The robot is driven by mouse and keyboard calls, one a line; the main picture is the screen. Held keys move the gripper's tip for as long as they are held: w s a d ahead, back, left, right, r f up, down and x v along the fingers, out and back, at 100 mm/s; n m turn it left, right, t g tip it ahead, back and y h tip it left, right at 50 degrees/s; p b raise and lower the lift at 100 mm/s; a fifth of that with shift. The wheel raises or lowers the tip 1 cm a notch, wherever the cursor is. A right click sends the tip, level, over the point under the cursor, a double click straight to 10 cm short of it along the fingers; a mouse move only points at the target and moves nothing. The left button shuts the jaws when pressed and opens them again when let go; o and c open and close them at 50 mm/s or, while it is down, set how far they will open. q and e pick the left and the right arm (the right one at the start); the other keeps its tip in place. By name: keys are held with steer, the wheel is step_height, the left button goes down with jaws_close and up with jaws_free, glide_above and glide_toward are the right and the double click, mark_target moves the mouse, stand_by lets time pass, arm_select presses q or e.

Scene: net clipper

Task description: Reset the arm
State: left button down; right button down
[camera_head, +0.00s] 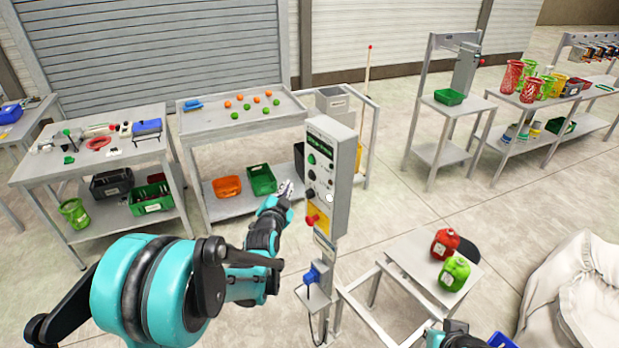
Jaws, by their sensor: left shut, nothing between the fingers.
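My left arm reaches in from the lower left, teal and black. Its gripper (287,190) is shut and empty, just left of the grey control box (329,178). The box stands upright on a post, with green and dark buttons and a red knob on a yellow patch on its front. I cannot tell whether the gripper touches the box. Part of my right arm shows at the bottom edge, right of centre, in teal and black; its fingers cannot be made out.
A white sack (578,290) lies at far right. Worktables with trays and bins line the back. Open floor lies between the control box and the back right tables.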

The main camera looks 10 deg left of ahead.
stand_by(0.5)
arm_select(q)
steer(key=s+d+f+n+g+b, duration=0.1)
steer(key=s+f+n+g+b, duration=0.1)
steer(key=s+f, duration=0.4)
steer(key=s+d+f+n+g+b, duration=0.1)
steer(key=s+f+g+b, duration=0.3)
steer(key=s, duration=1.3)
steer(key=s+d+f+n+g+b, duration=0.1)
steer(key=s+f+n+g+b, duration=0.2)
steer(key=s+f+b, duration=0.5)
steer(key=s+n, duration=0.1)
steer(key=s, duration=0.2)
steer(key=shift+s+d+h, duration=0.3)
steer(key=shift+s+d, duration=0.1)
steer(key=shift+d+f, duration=0.1)
steer(key=shift+f, duration=0.05)
